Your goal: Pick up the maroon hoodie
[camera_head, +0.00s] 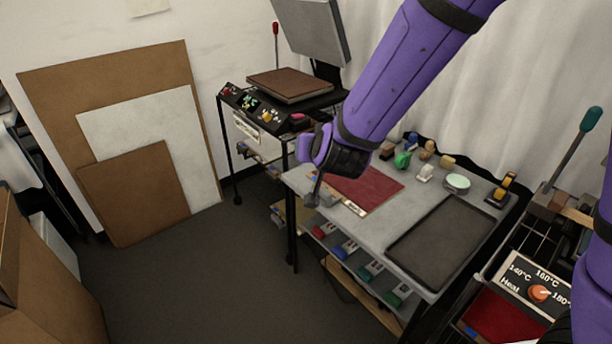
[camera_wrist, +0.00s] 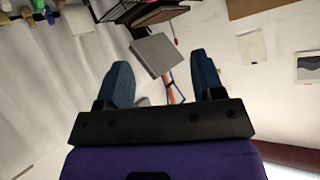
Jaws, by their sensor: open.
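A flat maroon cloth (camera_head: 368,188), which looks like the folded hoodie, lies on the grey worktable (camera_head: 437,205) towards its left end. My arm crosses in front of its upper left part. My gripper (camera_head: 313,196) hangs at the cloth's left, near the table's left edge; its height above the table is hard to tell. In the wrist view my gripper (camera_wrist: 160,62) shows two blue fingers spread apart with nothing held between them. A second red piece (camera_head: 492,318) lies at the lower right beside a heat dial, partly cut off by the frame.
A dark tray (camera_head: 440,243) fills the table's right front. Small coloured tools, including a green one (camera_head: 402,160), stand along its back. A heat press (camera_head: 290,84) stands behind at left. Boards (camera_head: 135,195) lean on the wall. The floor (camera_head: 200,275) at left is clear.

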